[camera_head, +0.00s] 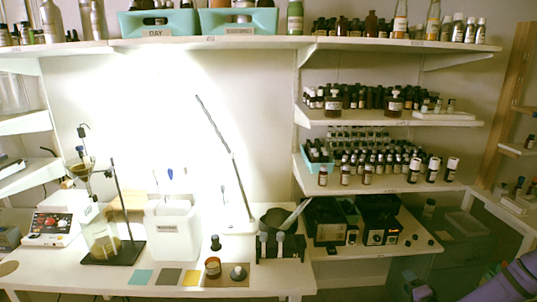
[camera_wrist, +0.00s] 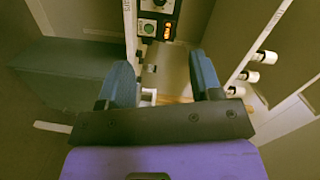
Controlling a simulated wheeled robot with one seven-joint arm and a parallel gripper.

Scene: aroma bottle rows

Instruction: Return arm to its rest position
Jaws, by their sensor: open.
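My gripper (camera_wrist: 163,78) shows in the wrist view with two blue fingers spread wide apart on a dark mount, with the purple wrist behind it. I see nothing held between the fingers. In the head view my purple arm (camera_head: 512,281) is at the bottom right corner, low and to the right of the bench. The gripper's end is only dimly seen there near the bottom edge.
A white bench (camera_head: 65,277) holds a beaker stand (camera_head: 112,250), a white bin (camera_head: 173,229) and black devices (camera_head: 328,220). Shelves (camera_head: 395,118) with bottle rows are above right. A wooden rack (camera_head: 512,85) stands at the far right. The wrist view shows a device with an orange display (camera_wrist: 167,31).

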